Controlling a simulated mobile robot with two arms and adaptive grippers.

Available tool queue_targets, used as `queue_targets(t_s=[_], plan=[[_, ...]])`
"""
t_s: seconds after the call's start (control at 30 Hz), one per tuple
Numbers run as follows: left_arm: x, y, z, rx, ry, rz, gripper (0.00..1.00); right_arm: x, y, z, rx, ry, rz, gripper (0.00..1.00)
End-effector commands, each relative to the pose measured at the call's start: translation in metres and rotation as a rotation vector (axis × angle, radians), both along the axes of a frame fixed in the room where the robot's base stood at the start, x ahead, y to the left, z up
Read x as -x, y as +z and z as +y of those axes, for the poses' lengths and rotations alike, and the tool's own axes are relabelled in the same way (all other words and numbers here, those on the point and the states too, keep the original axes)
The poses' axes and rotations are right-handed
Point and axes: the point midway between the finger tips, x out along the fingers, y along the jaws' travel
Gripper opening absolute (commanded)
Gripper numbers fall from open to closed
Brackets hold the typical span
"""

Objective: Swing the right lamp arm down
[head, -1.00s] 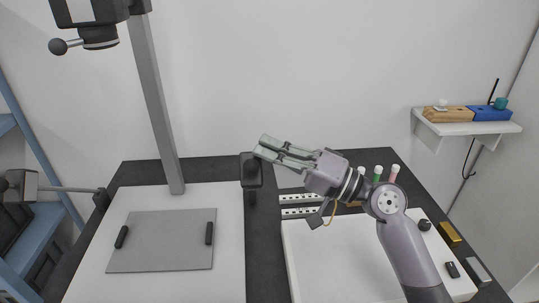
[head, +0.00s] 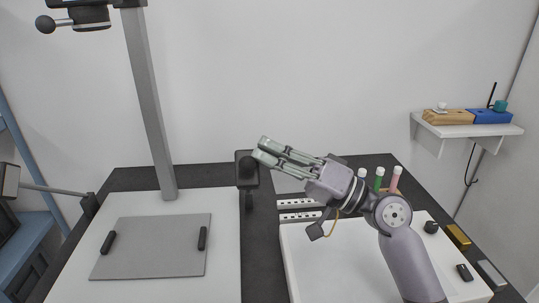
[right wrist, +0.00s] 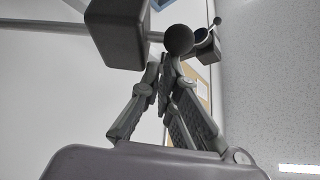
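A dark box-shaped lamp head (head: 247,158) stands near the middle of the head view, with a dark stem below it. It fills the upper left of the right wrist view (right wrist: 116,32). A dark ball knob (right wrist: 178,39) shows beside it there. My right gripper (head: 261,149) comes in from the right, its fingertips at the right side of the lamp head. In the right wrist view its fingers (right wrist: 162,68) converge close together just below the knob. Whether they clasp a part of the lamp is hidden. My left gripper is out of view.
A grey mat (head: 150,250) with two black grips lies on a white board at left. A grey post (head: 148,100) rises behind it. A second lamp (head: 9,180) is at the left edge. Capped tubes (head: 379,178) and white slotted strips (head: 300,204) stand behind a white tray (head: 345,265).

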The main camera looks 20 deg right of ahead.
Motion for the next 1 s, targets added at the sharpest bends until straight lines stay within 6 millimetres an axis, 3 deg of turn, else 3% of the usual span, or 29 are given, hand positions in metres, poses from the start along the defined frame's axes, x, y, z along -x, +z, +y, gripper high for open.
queue_targets(t_s=[0.03,0.27,0.7,1.0], plan=[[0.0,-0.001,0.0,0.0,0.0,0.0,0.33,0.005,-0.008,0.008,0.017,0.027,0.013,0.0],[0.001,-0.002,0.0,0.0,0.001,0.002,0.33,0.008,-0.011,0.003,0.015,0.025,0.015,0.0],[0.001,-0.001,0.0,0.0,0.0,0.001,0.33,0.05,-0.034,-0.068,0.001,0.006,0.01,0.0],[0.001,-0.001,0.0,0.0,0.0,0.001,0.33,0.065,-0.041,-0.092,-0.002,0.001,0.005,0.0]])
